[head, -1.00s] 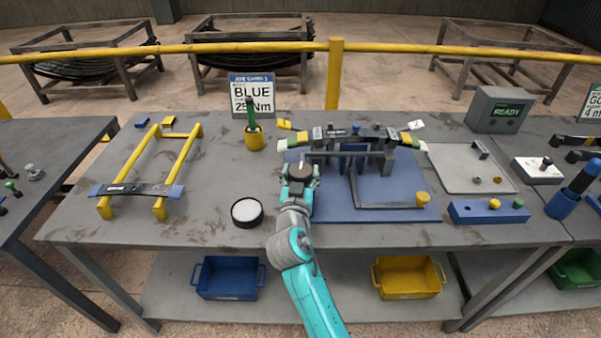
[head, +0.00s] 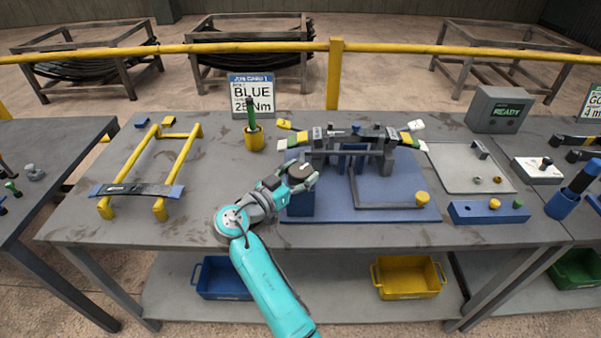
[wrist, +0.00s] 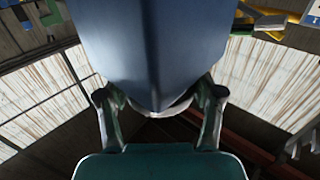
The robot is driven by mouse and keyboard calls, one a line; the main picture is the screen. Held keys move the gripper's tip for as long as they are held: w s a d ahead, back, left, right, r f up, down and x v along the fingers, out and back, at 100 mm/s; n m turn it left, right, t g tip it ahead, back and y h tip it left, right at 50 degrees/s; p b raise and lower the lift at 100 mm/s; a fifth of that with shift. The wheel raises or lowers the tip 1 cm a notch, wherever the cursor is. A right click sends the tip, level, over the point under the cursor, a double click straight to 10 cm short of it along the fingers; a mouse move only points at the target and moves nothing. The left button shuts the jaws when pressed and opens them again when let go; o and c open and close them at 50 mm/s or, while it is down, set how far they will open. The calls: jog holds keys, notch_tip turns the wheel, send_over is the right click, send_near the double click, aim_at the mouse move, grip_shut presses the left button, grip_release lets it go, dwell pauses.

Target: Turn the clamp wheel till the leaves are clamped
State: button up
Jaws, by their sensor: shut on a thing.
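The clamp wheel is the dark round disc (head: 301,170) on top of a blue block (head: 300,203) at the left of the fixture. My gripper (head: 303,179) is shut on the wheel's rim, reaching it from the lower left. In the wrist view its two fingers (wrist: 162,104) stand either side of a pale curved edge, and the blue block (wrist: 155,45) fills the middle. The leaves (head: 352,132) lie across the fixture in a bowed stack with yellow, green and white ends. Whether they are pressed tight cannot be told.
A blue base plate (head: 400,204) carries the fixture and an L-shaped grey bar with a yellow knob (head: 422,198). A yellow rack (head: 190,160) with a leaf stands left. A yellow cup (head: 254,138) holds a green-handled tool. A display (head: 498,110) reads READY.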

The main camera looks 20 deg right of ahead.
jog(key=shift+g, duration=0.3)
jog(key=o, duration=1.2)
jog(key=shift+c, duration=0.2)
jog(key=v, duration=1.2)
jog(key=shift+f, duration=0.2)
